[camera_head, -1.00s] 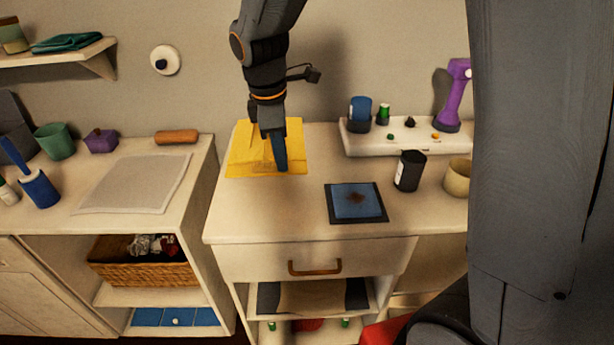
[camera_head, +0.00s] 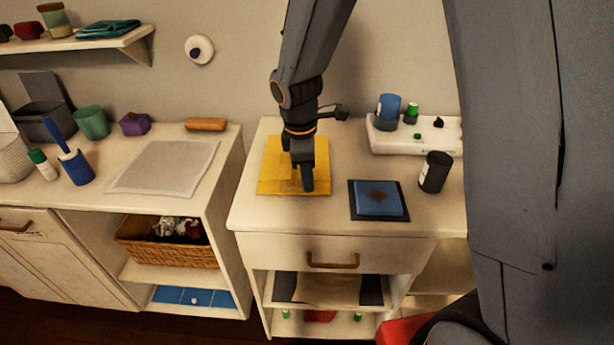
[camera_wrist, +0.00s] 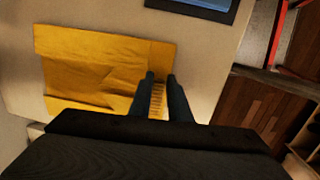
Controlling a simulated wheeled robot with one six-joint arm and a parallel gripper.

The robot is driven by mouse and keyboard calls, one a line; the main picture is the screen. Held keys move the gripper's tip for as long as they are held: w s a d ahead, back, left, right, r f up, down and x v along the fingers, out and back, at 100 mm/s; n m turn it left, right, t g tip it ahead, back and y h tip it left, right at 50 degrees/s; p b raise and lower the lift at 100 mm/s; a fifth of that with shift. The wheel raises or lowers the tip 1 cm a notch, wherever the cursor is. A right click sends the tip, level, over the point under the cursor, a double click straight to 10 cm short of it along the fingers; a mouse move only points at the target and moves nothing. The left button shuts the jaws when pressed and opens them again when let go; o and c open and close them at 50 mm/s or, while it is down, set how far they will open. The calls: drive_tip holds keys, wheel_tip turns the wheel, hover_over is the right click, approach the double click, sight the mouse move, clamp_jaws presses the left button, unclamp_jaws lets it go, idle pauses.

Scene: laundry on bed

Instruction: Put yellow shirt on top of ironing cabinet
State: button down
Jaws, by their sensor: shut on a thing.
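The yellow shirt (camera_head: 272,178) lies folded and flat on the white top of a drawer cabinet (camera_head: 330,222), near its left back. In the wrist view the yellow shirt (camera_wrist: 95,70) spreads over the pale cabinet top, creased near my fingers. My gripper (camera_head: 303,185) points down at the right part of the shirt. In the wrist view my gripper (camera_wrist: 160,88) is shut on a pinch of the shirt's edge between its two dark fingers. The rest of the shirt appears to lie on the surface.
A blue folded cloth on a dark mat (camera_head: 379,198) lies right of the shirt, with a black cup (camera_head: 435,172) beyond. A white tray (camera_head: 395,146) holds small items at the back. Left is a counter (camera_head: 90,195) with a flat grey cloth (camera_head: 165,166).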

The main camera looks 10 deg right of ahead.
drive_tip(key=c, duration=1.6)
unclamp_jaws()
drive_tip(key=shift+f, duration=0.1)
drive_tip(key=shift+c, duration=0.2)
wheel_tip(320, 180, up, 12)
drive_tip(key=s+a+b, duration=0.1)
drive_tip(key=b, duration=0.1)
drive_tip(key=s+d+f+m+y, duration=0.1)
drive_tip(key=s+d+f+m, duration=0.8)
drive_tip(key=m, duration=0.7)
drive_tip(key=s+d, duration=0.2)
drive_tip(key=s, duration=0.2)
drive_tip(key=shift+s+d, duration=0.35)
